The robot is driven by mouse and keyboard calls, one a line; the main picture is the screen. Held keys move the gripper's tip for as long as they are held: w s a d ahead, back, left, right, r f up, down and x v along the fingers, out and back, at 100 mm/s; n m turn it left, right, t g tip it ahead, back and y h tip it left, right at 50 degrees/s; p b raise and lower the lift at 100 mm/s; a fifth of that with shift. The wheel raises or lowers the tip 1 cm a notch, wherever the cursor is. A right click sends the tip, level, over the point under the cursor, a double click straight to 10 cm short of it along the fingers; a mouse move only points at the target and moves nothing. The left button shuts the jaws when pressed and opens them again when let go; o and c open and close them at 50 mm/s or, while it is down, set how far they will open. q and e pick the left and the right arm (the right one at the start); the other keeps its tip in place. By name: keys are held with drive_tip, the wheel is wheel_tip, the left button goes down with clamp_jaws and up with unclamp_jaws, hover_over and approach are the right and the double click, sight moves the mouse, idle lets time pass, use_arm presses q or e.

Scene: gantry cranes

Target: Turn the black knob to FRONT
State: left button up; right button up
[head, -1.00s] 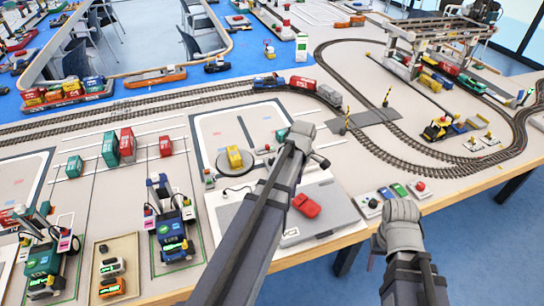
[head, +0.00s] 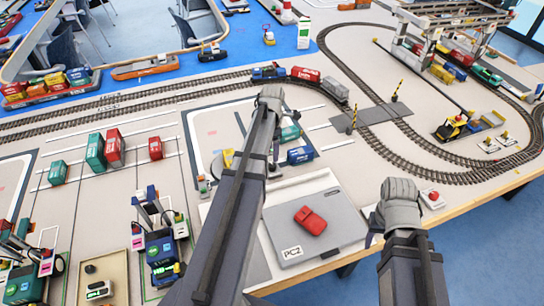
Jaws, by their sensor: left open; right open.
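A small dark knob (head: 90,268) sits on a tan panel (head: 118,266) at the lower left; its pointer and any FRONT mark are too small to read. A control box with a red button (head: 433,195) lies at the table's front edge, partly hidden behind my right gripper. My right gripper (head: 396,190) is open and over this edge, beside the red button. Whatever lies directly behind it is hidden. My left gripper (head: 269,97) is open, reaching over the middle of the table near the track, and touches no knob that I can see.
A gantry crane (head: 450,30) stands at the back right. Containers (head: 115,148) stand at the left. Railway track (head: 375,135) curves across the right.

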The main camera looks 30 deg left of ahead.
sight(272, 165)
use_arm(q)
drive_tip(key=shift+s, duration=0.1)
drive_tip(key=shift+d, duration=0.1)
wheel_tip(272, 165, down, 8)
drive_tip(key=b, duration=0.8)
drive_tip(key=shift+r, duration=0.15)
clamp_jaws()
